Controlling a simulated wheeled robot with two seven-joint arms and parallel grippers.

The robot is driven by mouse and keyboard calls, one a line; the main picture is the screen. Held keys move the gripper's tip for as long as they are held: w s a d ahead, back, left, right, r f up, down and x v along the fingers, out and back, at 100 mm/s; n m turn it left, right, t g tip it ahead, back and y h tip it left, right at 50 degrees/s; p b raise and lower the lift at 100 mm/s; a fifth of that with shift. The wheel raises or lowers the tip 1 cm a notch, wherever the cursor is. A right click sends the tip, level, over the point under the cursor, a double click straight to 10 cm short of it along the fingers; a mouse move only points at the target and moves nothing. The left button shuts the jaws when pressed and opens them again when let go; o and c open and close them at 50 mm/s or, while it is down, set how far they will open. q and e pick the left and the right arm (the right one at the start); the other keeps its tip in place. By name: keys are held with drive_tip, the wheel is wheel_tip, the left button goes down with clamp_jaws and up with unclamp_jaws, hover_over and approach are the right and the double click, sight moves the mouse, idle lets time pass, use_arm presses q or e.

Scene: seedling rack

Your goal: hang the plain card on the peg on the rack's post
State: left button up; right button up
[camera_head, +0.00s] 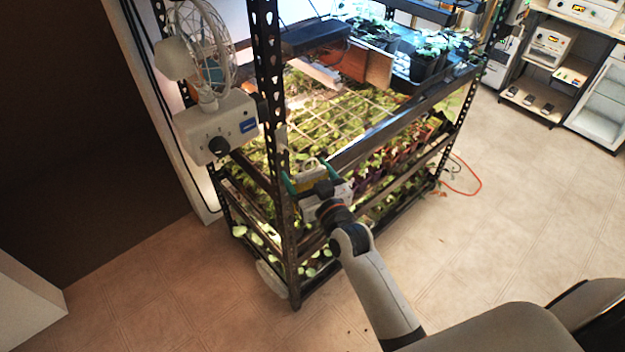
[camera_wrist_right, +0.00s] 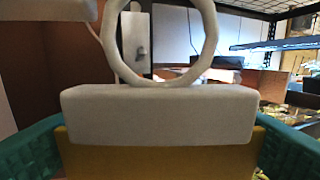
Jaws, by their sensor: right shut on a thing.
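My right gripper (camera_head: 311,181) is beside the rack's front post (camera_head: 271,85), its teal fingers shut on the card. The card (camera_wrist_right: 160,160) has a yellow body, a thick pale bar on top and a pale ring (camera_wrist_right: 211,45) standing above the bar. In the head view the card (camera_head: 312,178) is small and partly hidden by the gripper. A pale plate with a short grey peg (camera_wrist_right: 141,53) on the post shows through the ring, left of its middle. I cannot tell the gap between ring and peg. The plate also shows in the head view (camera_head: 281,138). My left gripper is out of view.
A white fan (camera_head: 217,126) is mounted left of the post. Seedling trays (camera_head: 340,118) fill the rack behind the card, with a dark shelf edge (camera_head: 395,125) to the right. Open tiled floor lies in front. An orange cable (camera_head: 465,180) lies right of the rack.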

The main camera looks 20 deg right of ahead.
sight(286, 158)
drive_tip(key=shift+w+a, duration=0.2)
drive_tip(key=shift+w, duration=0.25)
drive_tip(key=shift+w+a+f+b, duration=0.1)
drive_tip(key=shift+w+a+b, duration=0.15)
drive_tip(key=shift+w+b, duration=0.35)
drive_tip(key=shift+w+a+f+b, duration=0.1)
drive_tip(key=shift+w+a+b, duration=0.2)
drive_tip(key=shift+w, duration=0.35)
drive_tip(key=shift+w+a+b, duration=0.15)
drive_tip(key=shift+w+b, duration=0.4)
drive_tip(key=shift+w, duration=0.1)
drive_tip(key=shift+w+a+f, duration=0.2)
drive_tip(key=shift+w+f, duration=0.25)
drive_tip(key=shift+w, duration=0.15)
drive_tip(key=o, duration=0.9)
drive_tip(key=shift+s, duration=0.1)
